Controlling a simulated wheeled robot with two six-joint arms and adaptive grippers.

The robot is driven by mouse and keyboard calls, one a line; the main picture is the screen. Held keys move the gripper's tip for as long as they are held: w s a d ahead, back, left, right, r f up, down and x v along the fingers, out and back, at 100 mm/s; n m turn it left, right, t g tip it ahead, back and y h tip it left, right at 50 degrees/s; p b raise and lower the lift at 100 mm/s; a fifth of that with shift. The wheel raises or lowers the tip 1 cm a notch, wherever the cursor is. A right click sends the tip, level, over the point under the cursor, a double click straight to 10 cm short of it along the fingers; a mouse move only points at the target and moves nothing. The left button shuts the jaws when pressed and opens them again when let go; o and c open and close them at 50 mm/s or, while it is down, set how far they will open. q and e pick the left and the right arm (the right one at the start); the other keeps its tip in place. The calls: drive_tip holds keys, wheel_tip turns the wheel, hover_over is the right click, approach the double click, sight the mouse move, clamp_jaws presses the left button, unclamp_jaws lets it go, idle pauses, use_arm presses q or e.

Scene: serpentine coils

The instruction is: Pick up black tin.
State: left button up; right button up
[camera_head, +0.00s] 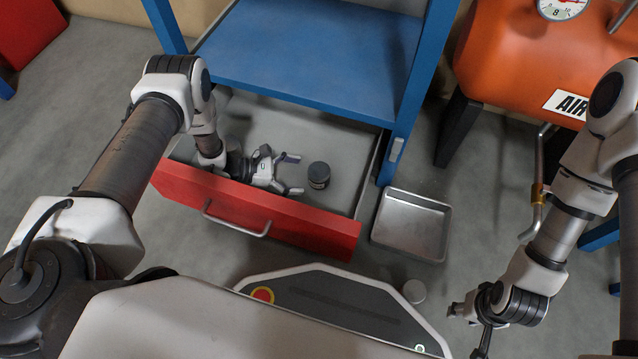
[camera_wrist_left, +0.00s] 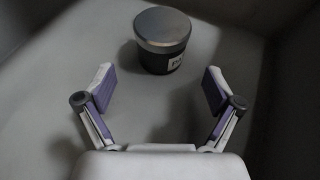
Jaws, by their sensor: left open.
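The black tin (camera_head: 319,175) stands upright inside an open drawer with a red front (camera_head: 262,212). It is a short dark cylinder with a grey lid and a pale label. My left gripper (camera_head: 295,174) reaches into the drawer from the left, open, with its fingers pointing at the tin. In the left wrist view the tin (camera_wrist_left: 162,42) is just beyond the open fingertips (camera_wrist_left: 160,80), apart from them, with nothing between the fingers. My right gripper (camera_head: 468,328) is at the lower right, outside the drawer; its fingers are too unclear to judge.
A blue frame with a shelf (camera_head: 310,55) overhangs the back of the drawer. A metal tray (camera_head: 412,222) lies on the floor right of the drawer. An orange air tank (camera_head: 535,60) stands at the upper right. The drawer floor around the tin is clear.

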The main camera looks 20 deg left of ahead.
sight(319, 177)
use_arm(q)
drive_tip(key=b+x, duration=0.3)
drive_tip(key=x, duration=0.3)
drive_tip(key=shift+d+b, duration=0.25)
drive_tip(key=shift+b, duration=0.1)
drive_tip(key=shift+d+r, duration=0.1)
drive_tip(key=shift+r, duration=0.05)
drive_tip(key=c, duration=1.4)
